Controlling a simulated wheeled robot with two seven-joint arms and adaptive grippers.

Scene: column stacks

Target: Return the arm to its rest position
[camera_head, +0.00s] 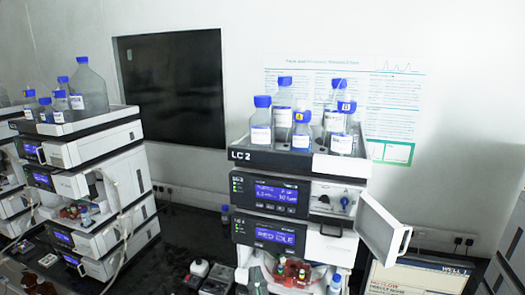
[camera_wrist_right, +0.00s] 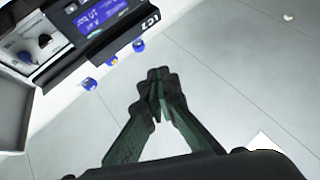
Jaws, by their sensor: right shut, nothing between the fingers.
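My right gripper (camera_wrist_right: 158,80) shows in the right wrist view, its dark fingers together at the tips with nothing between them.
Blue-capped bottles (camera_head: 261,135) stand in the LC 2 top tray. Another stack (camera_head: 95,155) stands at the left.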

